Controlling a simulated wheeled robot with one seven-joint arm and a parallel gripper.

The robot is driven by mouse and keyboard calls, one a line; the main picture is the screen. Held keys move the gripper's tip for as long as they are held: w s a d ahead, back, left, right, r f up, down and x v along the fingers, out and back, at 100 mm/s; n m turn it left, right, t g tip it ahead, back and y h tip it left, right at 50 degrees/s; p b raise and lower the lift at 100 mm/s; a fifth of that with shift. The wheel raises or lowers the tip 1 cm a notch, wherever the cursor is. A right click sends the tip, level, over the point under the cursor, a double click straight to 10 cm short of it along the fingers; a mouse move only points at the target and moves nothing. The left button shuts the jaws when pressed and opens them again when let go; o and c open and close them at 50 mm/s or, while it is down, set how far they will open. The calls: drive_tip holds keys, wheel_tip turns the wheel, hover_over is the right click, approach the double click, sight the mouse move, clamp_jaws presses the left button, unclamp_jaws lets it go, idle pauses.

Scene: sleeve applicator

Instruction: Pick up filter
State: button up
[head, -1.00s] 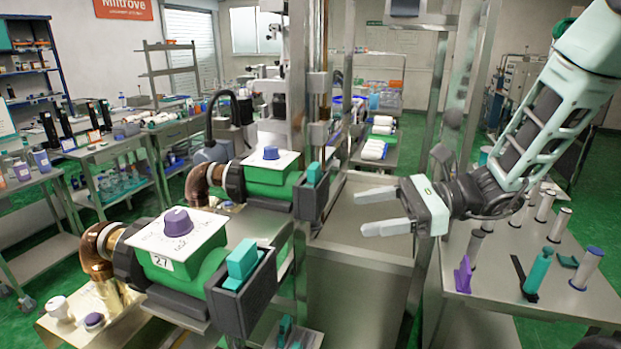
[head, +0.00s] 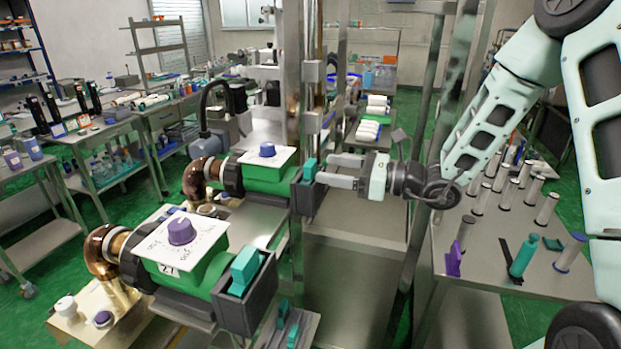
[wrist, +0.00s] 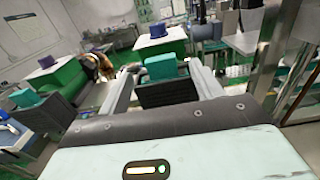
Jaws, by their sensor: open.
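No part is labelled as the filter, so I cannot tell which one it is. A teal block (head: 309,169) sits in a dark holder (head: 305,197) at the right end of the far green housing (head: 265,180). My gripper (head: 327,171) is open, its fingers pointing left at this block. In the wrist view the teal block (wrist: 161,67) and its dark holder (wrist: 168,93) appear between my open fingers (wrist: 160,72). I see no grip on it. A similar teal block (head: 245,268) sits in the near housing's holder (head: 248,300).
The near green housing (head: 195,275) has a purple knob (head: 181,231) on a white plate. The right table (head: 490,265) bears several pale cylinders, a teal bottle (head: 523,257) and a purple piece (head: 454,260). A metal post (head: 292,90) stands close beside the far housing.

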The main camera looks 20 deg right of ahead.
sight(314, 168)
drive_tip(key=p+x, duration=0.3)
drive_tip(key=x, duration=0.1)
drive_tip(key=shift+w+a+f, duration=0.1)
drive_tip(key=shift+w+a, duration=0.05)
drive_tip(key=shift+a, duration=0.1)
drive_tip(key=shift+w+a+f, duration=0.1)
drive_tip(key=shift+w+a, duration=0.2)
drive_tip(key=shift+a, duration=0.1)
drive_tip(key=c, duration=1.1)
